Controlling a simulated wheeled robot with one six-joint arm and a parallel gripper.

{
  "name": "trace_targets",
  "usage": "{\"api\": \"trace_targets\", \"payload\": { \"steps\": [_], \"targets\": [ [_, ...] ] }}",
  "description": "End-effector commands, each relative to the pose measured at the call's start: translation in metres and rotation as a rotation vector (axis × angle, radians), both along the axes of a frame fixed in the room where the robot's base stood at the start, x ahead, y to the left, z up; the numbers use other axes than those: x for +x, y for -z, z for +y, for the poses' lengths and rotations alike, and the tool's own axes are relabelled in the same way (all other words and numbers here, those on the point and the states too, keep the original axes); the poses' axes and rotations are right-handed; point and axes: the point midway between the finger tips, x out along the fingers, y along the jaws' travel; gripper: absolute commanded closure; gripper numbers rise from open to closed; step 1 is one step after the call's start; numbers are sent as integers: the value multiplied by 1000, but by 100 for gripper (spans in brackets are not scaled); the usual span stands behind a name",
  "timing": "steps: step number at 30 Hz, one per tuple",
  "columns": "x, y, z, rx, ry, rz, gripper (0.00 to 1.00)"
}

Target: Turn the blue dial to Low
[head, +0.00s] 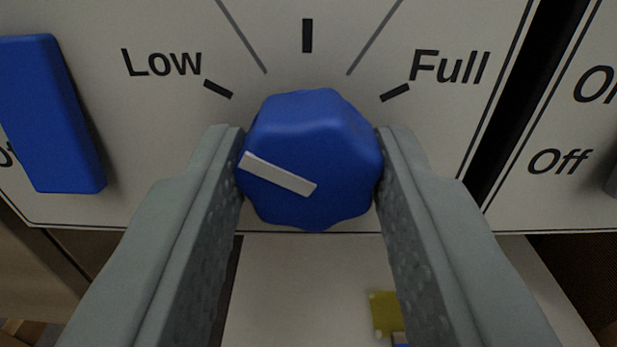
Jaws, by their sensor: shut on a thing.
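The blue dial (322,130) is a lobed knob on a white panel (275,25) in the middle of the head view. Its white pointer bar (278,174) slants from upper left to lower right, with its outer end at the left, on the Low side. The label Low (161,63) with its black tick is at the upper left of the dial. The label Full (449,67) with its tick is at the upper right. My gripper (311,165) is shut on the dial, one finger touching each side.
A blue bar-shaped handle (48,115) stands out from the panel at the left. A second panel with an Off label (559,161) is at the right, past a dark gap. Below the panel edge is a pale surface with a small yellow thing (384,312).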

Motion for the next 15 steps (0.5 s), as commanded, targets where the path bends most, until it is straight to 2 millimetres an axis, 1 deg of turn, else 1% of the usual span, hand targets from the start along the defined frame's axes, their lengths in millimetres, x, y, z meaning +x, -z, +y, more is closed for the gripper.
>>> {"api": "trace_targets", "payload": {
  "steps": [7,8,10,11,15],
  "targets": [
    [0,0,0,0,0,0,89],
    [0,0,0,0,0,0,62],
    [0,0,0,1,0,0,48],
    [0,0,0,1,0,0,44],
    [0,0,0,1,0,0,44]
  ]
}}
